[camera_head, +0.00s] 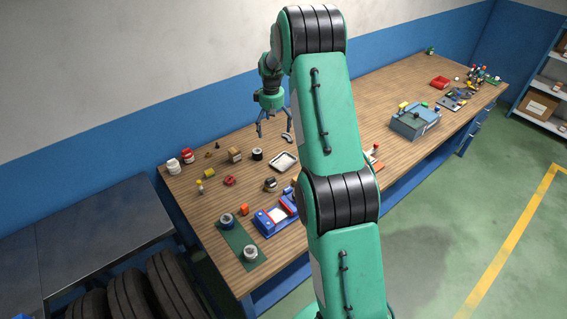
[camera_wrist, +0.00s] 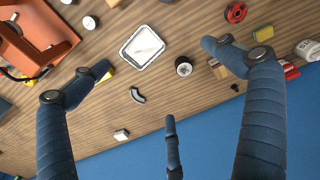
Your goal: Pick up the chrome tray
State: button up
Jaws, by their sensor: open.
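The chrome tray (camera_head: 284,161) is a small, shallow, silver-rimmed rectangle lying flat on the wooden workbench. In the wrist view the tray (camera_wrist: 142,47) shows whole at the upper middle, tilted in the picture, with a pale inside. My gripper (camera_head: 273,130) hangs above the bench, pointing down, a little behind and left of the tray in the head view. Its blue fingers are spread open and empty. In the wrist view the fingers lie left, right and below the tray, apart from it. My arm hides part of the bench to the tray's right.
A dark curved piece (camera_wrist: 137,95) and a black-and-white roll (camera_wrist: 183,66) lie close to the tray. A red ring (camera_wrist: 236,12) lies farther off. A blue box (camera_head: 272,222) and green mat (camera_head: 237,240) sit nearer the front. Bare wood surrounds the tray narrowly.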

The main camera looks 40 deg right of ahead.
jog(key=p, duration=0.1)
send_over(284, 163)
notch_tip(284, 163, down, 11)
jog(key=shift+w+r+g, duration=0.15)
jog(key=shift+r+g, duration=0.05)
jog(key=shift+g, duration=0.1)
jog(key=shift+f, duration=0.15)
jog(key=shift+f+p, duration=0.35)
jog(key=shift+f, duration=3.85)
jog(key=shift+f, duration=0.1)
jog(key=shift+a+f+p, duration=0.1)
jog(key=shift+f+p, duration=0.2)
jog(key=shift+f, duration=2.2)
jog(key=c, duration=1.4)
